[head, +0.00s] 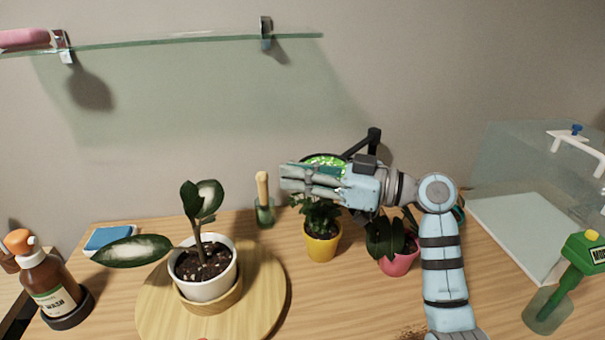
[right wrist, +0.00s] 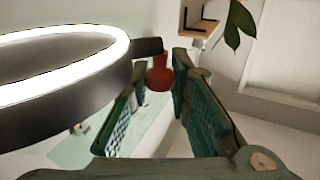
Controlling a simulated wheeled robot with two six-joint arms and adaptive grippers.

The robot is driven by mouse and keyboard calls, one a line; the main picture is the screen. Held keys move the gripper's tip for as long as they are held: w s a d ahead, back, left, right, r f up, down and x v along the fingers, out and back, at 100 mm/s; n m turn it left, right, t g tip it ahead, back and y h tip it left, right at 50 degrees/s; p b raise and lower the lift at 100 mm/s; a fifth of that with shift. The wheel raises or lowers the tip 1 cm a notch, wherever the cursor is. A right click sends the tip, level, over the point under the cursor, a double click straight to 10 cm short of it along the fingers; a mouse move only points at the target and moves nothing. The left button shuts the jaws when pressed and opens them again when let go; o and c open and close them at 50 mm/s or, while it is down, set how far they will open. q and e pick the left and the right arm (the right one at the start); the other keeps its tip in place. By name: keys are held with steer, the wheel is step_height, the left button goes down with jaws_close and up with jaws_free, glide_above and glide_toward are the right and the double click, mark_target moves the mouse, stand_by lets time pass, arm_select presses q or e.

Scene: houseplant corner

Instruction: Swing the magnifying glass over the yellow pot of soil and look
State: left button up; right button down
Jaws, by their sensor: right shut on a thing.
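The magnifying glass (head: 325,160) has a dark round rim on a black jointed arm (head: 373,143). Its lens shows bright green, partly hidden behind my right gripper (head: 291,179). In the right wrist view its lit white ring (right wrist: 65,62) fills the left side. My right gripper is shut on a small red grip (right wrist: 160,76) by the ring's dark stub. The yellow pot (head: 322,250) holds a leafy plant and stands below the lens in the head view. Its soil is mostly hidden by leaves. My left gripper is out of view.
A white pot (head: 209,288) with a large-leaved plant sits on a round wooden board (head: 155,305). A pink pot (head: 400,266) stands right of the yellow one, beneath my right arm. A brown bottle (head: 50,290) is far left; a glass shelf (head: 190,38) hangs above.

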steer(key=c, duration=1.5)
jaws_free()
steer(key=shift+d, duration=0.1)
steer(key=v, duration=1.2)
steer(key=shift+s, duration=0.1)
